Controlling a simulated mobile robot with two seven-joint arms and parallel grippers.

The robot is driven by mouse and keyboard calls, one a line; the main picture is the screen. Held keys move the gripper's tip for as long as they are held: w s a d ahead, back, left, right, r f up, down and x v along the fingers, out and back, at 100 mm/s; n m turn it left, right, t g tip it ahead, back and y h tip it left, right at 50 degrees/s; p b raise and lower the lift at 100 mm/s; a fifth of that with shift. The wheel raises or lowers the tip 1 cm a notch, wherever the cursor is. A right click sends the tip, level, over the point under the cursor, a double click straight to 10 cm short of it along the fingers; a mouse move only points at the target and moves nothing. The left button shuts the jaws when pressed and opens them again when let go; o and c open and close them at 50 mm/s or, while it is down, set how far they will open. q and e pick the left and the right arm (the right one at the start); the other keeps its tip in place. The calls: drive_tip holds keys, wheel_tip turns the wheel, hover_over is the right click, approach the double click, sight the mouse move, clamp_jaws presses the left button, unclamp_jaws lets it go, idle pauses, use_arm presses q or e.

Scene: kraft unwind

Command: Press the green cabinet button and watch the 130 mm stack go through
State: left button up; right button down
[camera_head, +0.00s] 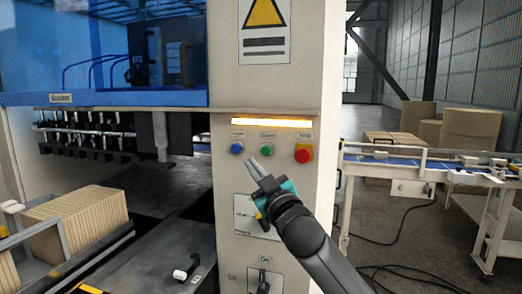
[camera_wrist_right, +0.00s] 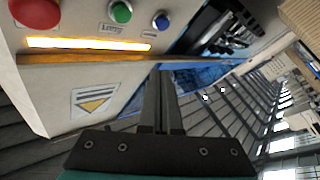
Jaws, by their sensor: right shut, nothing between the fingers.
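The green button (camera_head: 267,150) sits on the cabinet's pale front panel (camera_head: 230,190), between a blue button (camera_head: 237,148) on its left and a red button (camera_head: 303,153) on its right. My right gripper (camera_head: 253,163) is shut and empty, its tips just below and left of the green button in the head view. The right wrist view also shows the green button (camera_wrist_right: 121,12) beyond the fingertips (camera_wrist_right: 160,75), with a visible gap between. A stack of brown sheets (camera_head: 75,220) stands on edge at the left; I cannot tell its thickness. My left gripper is out of view.
A lit amber strip (camera_head: 271,123) runs above the buttons. A yellow warning sign (camera_head: 264,28) is higher up. A black rotary switch (camera_head: 264,283) is below. A blue conveyor (camera_head: 400,165) with cartons (camera_head: 470,128) stands at the right. A dark machine opening lies left of the panel.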

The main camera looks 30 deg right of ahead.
sight(261, 149)
drive_tip(key=shift+d, duration=0.1)
drive_tip(key=shift+w+d+b, duration=0.2)
drive_tip(key=shift+w+d, duration=1.25)
drive_tip(key=shift+d, duration=0.2)
drive_tip(key=shift+w+d+b, duration=0.15)
drive_tip(key=shift+w+d, duration=1.25)
drive_tip(key=shift+d, duration=0.25)
drive_tip(key=shift+w+d, duration=0.1)
drive_tip(key=shift+w+d, duration=0.15)
drive_tip(key=shift+d, duration=0.05)
drive_tip(key=shift+w+d+p, duration=0.3)
drive_tip(key=shift+w+d, duration=0.05)
drive_tip(key=shift+d, duration=0.1)
idle(0.7)
idle(0.3)
drive_tip(key=shift+s+a, duration=0.6)
drive_tip(key=shift+a, duration=0.1)
